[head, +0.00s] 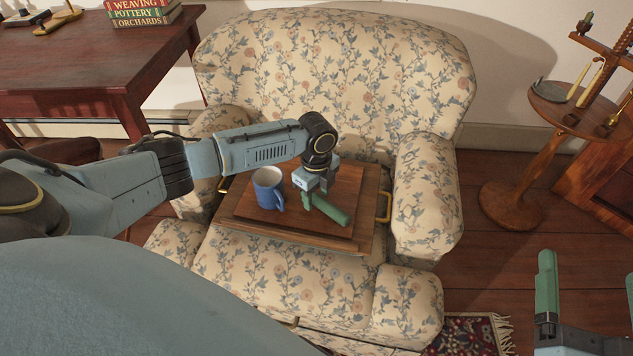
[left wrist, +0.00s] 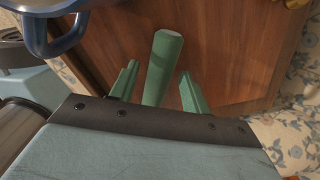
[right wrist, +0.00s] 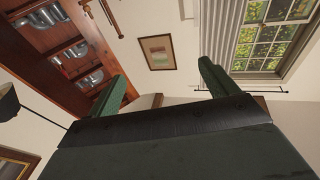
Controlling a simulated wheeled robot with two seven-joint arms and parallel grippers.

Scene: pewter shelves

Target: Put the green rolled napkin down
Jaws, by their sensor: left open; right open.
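The green rolled napkin (head: 331,211) lies on the wooden tray (head: 250,238), which rests on the armchair. In the left wrist view the napkin (left wrist: 163,58) lies between the two spread green fingers, with a gap on each side. The wrist hides part of this in the head view. My right gripper (head: 590,285) is open and empty, off at the lower right. The right wrist view shows its spread fingers with nothing between them.
A blue mug (head: 268,188) stands on the tray just left of my left gripper. The flowered armchair (head: 335,75) surrounds the tray. A round side table (head: 555,105) with candles is at right, and a desk (head: 90,65) with books at left.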

